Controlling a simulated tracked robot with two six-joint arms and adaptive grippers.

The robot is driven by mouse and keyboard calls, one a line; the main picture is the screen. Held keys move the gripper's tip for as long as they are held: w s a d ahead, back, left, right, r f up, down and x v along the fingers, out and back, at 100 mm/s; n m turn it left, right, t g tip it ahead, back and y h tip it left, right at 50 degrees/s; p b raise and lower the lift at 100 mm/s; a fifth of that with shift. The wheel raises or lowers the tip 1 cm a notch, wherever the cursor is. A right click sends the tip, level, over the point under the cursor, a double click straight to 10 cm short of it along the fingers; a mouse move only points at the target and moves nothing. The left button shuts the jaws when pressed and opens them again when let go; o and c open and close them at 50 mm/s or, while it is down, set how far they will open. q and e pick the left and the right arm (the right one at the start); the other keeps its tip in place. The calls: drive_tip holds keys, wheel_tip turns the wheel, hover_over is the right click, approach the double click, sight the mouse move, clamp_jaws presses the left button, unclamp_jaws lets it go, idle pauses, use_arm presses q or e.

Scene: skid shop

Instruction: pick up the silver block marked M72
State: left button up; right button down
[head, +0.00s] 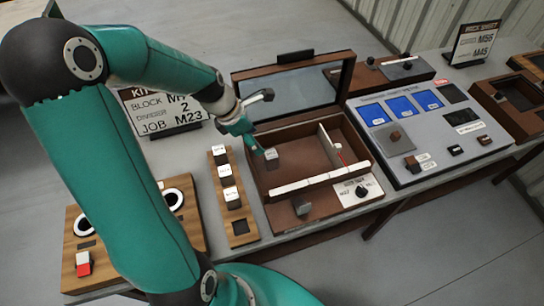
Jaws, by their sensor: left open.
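A grey block with a pale marked top (271,155) sits inside the open brown box (258,181), in its left compartment. I cannot read its mark, so I cannot tell if it is M72. Another grey block (301,206) stands on the box's front ledge, with no readable mark. My left gripper (262,124) is open and empty, above the box's back left corner, near the marked block. My right gripper is not in view.
The box's raised lid (300,85) stands behind my left gripper. White divider strips (320,179) cross the box. A kit sign (160,112), partly hidden by my arm, stands at left. A grey panel with blue screens (420,140) lies to the right.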

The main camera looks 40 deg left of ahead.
sight(269, 154)
use_arm(q)
drive_tip(key=x, duration=1.1)
drive_tip(key=shift+w+d+f+b, duration=0.2)
drive_tip(key=shift+w+f+b, duration=0.05)
drive_tip(key=shift+f+b, duration=0.1)
drive_tip(key=shift+c, duration=0.2)
drive_tip(key=shift+r, duration=0.1)
clamp_jaws()
